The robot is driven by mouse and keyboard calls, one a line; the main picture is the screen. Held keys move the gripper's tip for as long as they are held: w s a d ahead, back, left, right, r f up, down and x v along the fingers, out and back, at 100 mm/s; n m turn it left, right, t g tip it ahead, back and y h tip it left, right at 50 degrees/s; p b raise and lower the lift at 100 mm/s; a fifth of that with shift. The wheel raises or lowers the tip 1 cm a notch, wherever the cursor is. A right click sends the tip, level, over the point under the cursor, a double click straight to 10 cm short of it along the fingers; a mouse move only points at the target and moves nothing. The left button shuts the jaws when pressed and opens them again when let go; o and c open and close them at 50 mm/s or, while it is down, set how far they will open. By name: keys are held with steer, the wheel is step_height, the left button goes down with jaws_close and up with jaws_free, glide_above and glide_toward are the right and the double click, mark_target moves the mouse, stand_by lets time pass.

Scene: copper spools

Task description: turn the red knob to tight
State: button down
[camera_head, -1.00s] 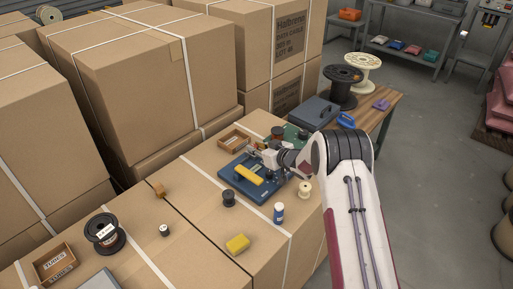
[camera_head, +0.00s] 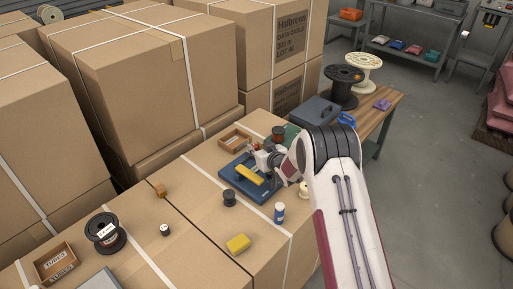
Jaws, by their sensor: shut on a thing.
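A blue fixture plate (camera_head: 233,182) with a yellow bar (camera_head: 249,174) on it lies on the cartons at the middle. My gripper (camera_head: 261,160) is low over the back right part of this fixture, pointing left, and is shut on a small part there. That part is where the red knob would sit, but the knob is hidden by my gripper and wrist and too small to make out. I cannot read any tight mark.
A dark spool (camera_head: 229,198), a blue and white bottle (camera_head: 279,212) and a yellow block (camera_head: 238,243) stand in front of the fixture. A cream spool (camera_head: 303,190) is close to my arm. A wooden tray (camera_head: 235,138) and copper spool (camera_head: 278,133) lie behind.

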steer(key=shift+r, duration=0.15)
steer(key=c, duration=1.9)
jaws_free()
steer(key=shift+o, duration=0.4)
steer(key=shift+s, duration=0.1)
steer(key=shift+v, duration=5.85)
